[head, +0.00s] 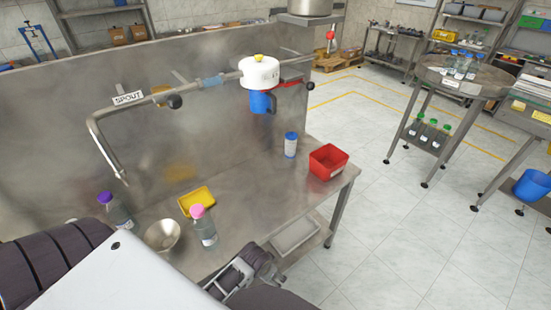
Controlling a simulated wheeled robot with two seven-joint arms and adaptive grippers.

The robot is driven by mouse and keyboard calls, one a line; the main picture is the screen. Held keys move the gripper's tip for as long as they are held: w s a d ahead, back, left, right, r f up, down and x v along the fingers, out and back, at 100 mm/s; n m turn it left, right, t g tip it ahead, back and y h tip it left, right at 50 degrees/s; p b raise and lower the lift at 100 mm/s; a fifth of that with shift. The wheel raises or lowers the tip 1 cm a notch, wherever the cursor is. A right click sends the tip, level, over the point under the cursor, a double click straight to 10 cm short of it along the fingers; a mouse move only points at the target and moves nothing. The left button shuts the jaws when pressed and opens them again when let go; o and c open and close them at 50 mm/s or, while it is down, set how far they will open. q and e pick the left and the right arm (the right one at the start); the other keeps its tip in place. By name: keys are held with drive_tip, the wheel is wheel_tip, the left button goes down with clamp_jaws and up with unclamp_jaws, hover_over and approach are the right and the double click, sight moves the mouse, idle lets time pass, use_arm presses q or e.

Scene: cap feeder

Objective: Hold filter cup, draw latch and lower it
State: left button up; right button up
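A blue filter cup (262,102) sits under a round white housing (259,72) with a yellow knob on top, on the pipe along the steel back panel. A small red part (292,80), perhaps the latch, shows just right of the housing, with a dark knob beside it. Part of a metal gripper, seemingly my right one (238,277), shows low at the bottom middle, well below and apart from the cup. Its fingertips are not clear, so its opening cannot be told. My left arm fills the lower left; its gripper is not seen.
On the steel bench stand a red bin (328,162), a blue-labelled jar (291,145), a yellow tray (196,201), a pink-capped bottle (204,227), a purple-capped bottle (116,211) and a metal bowl (162,236). A bent spout pipe (104,148) hangs left. Bench centre is clear.

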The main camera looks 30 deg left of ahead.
use_arm(q)
wheel_tip(320, 180, up, 12)
drive_tip(key=n+t+y, duration=0.9)
drive_tip(key=n+y, duration=0.3)
drive_tip(key=y, duration=0.2)
approach(264, 101)
drive_tip(key=shift+b+v, duration=0.4)
drive_tip(key=shift+v, duration=0.5)
drive_tip(key=shift+a+r, duration=0.1)
drive_tip(key=shift+r, duration=0.1)
drive_tip(key=p+x, duration=0.4)
drive_tip(key=x, duration=0.9)
drive_tip(key=shift+w+a+f, duration=0.15)
drive_tip(key=shift+w+a, duration=0.1)
